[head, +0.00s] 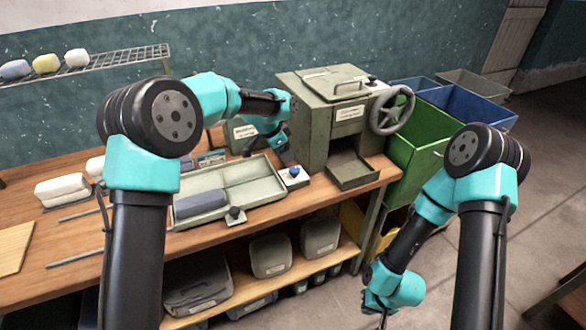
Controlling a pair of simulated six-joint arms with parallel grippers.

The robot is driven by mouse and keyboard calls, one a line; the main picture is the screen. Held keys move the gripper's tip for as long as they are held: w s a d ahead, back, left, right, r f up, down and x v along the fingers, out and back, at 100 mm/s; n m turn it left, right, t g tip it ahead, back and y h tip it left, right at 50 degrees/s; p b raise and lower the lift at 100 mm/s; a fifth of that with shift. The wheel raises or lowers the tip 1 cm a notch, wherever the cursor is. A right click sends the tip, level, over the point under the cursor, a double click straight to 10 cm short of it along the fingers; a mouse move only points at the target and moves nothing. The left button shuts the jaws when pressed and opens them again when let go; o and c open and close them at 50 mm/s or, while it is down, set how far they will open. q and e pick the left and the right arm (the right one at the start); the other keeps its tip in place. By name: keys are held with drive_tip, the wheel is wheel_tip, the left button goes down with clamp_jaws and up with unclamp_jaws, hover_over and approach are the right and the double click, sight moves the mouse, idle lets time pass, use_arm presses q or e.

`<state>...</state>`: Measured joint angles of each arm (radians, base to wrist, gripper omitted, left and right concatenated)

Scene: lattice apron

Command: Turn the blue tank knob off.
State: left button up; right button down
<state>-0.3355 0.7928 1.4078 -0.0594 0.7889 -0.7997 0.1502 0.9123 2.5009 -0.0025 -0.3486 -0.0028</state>
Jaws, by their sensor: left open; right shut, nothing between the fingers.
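A small blue knob (294,171) sits on a white plate at the right end of the grey-green tray on the bench. My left gripper (287,162) is just above and beside this knob, fingers pointing down. It is open; whether its fingers touch the knob is too small to tell. The knob's turn position cannot be made out. A second, dark knob (235,213) stands on a plate at the tray's front edge. My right gripper (382,318) hangs low in front of the bench, shut and empty, away from both knobs.
The divided tray (262,192) holds a grey-blue block (200,204). A grey-green machine with a handwheel (391,110) stands right of the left gripper. White blocks (62,190) lie at the left. Green (425,135) and blue (465,107) bins stand right of the bench.

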sight(294, 169)
use_arm(q)
drive_tip(key=x, duration=0.9)
drive_tip(key=shift+f, duration=0.25)
drive_tip(key=shift+c, duration=0.4)
drive_tip(key=c, duration=0.8)
drive_tip(key=shift+c, duration=0.2)
